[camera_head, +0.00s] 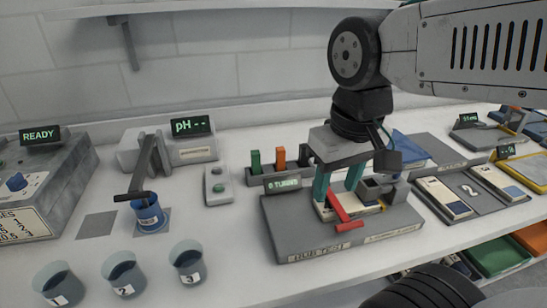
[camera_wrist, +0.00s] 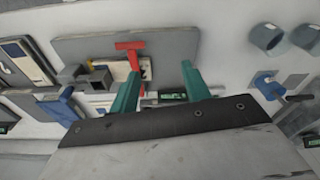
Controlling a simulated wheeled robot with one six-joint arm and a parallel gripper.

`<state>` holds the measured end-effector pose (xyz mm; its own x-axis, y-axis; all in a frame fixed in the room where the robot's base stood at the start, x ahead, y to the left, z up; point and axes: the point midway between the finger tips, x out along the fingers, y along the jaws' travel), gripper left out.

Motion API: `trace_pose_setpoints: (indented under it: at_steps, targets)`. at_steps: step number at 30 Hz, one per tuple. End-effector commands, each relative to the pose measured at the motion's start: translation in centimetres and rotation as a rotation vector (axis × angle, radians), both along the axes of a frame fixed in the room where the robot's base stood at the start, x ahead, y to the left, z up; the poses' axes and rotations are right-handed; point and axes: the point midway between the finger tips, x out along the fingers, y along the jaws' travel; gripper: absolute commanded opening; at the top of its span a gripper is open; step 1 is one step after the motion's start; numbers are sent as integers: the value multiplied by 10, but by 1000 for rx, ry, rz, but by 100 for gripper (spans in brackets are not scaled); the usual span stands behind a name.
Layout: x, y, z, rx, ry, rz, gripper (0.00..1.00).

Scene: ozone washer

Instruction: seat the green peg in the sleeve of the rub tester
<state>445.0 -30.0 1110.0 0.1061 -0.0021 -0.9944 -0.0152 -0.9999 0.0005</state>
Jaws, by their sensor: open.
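The green peg (camera_head: 256,162) stands upright in a dark rack (camera_head: 267,169) behind the rub tester, left of an orange peg (camera_head: 281,158). The rub tester (camera_head: 290,236) is a grey base with a red T-shaped handle (camera_head: 343,210) and a pale strip. A small grey square block with an opening (camera_head: 374,188), which looks like the sleeve, sits at the right of the strip; it also shows in the wrist view (camera_wrist: 97,77). My gripper (camera_head: 336,188) is open and empty above the tester, its teal fingers (camera_wrist: 160,70) apart. I cannot make out the green peg in the wrist view.
A display reading "0 TURNS" (camera_head: 282,184) stands at the tester's back edge. Numbered beakers (camera_head: 123,274) stand front left, near a blue beaker (camera_head: 149,218) under a pH meter (camera_head: 192,126). A two-pad grey tray (camera_head: 470,190) lies right.

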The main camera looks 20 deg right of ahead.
Motion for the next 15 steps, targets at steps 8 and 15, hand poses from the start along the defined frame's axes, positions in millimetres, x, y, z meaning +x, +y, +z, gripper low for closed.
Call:
trace_pose_setpoints:
  at_steps: [8, 15]
  targets:
    - [120, 6, 15, 8, 51, -73, 47]
    - [229, 17, -9, 11, 87, -137, 47]
